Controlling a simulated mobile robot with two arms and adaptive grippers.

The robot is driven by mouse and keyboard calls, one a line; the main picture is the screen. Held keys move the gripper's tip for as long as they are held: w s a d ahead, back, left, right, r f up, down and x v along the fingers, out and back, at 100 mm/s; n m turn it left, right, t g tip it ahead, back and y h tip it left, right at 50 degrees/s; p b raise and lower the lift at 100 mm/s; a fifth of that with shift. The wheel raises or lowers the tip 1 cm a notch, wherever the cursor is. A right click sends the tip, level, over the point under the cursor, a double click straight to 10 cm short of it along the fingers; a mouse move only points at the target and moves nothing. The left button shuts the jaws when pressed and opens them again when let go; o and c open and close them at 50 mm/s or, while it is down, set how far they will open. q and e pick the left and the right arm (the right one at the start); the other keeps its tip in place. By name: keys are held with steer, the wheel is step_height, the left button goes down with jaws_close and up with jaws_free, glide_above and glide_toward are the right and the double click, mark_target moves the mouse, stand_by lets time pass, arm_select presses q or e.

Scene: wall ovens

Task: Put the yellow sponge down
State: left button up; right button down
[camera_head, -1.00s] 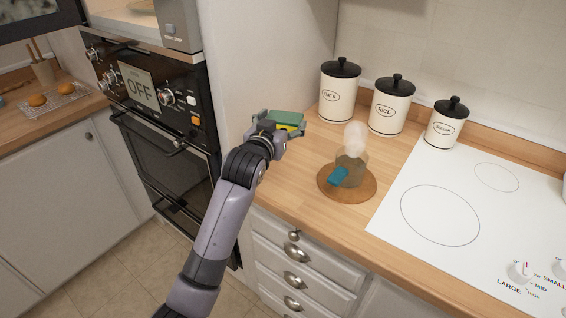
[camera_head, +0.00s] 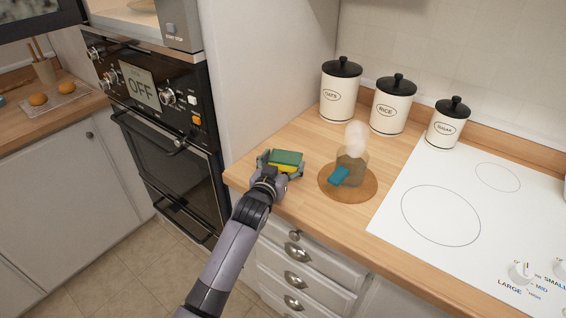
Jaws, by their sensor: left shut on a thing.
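The yellow sponge (camera_head: 287,159) has a green top layer and a yellow lower layer. My left gripper (camera_head: 281,164) is shut on it, with a finger at each side. The sponge is over the left end of the wooden counter (camera_head: 302,200), near its front edge. I cannot tell whether its underside touches the wood. My right gripper is not in view.
A round wooden board (camera_head: 363,191) with a brownish container and a blue item (camera_head: 338,176) lies to the right. Canisters (camera_head: 341,92) stand along the back wall. A white cooktop (camera_head: 470,215) fills the right side. A wall oven (camera_head: 170,150) is at the left.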

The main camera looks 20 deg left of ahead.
arm_select(q)
steer(key=shift+f, duration=0.15)
steer(key=o, duration=1)
steer(key=shift+s+r, duration=0.15)
steer(key=shift+r, duration=0.05)
steer(key=s+r, duration=0.1)
steer(key=s, duration=1)
steer(key=shift+s+a+r+b, duration=0.15)
steer(key=shift+s+r+b, duration=0.15)
steer(key=shift+r+b, duration=0.1)
steer(key=shift+f, duration=0.1)
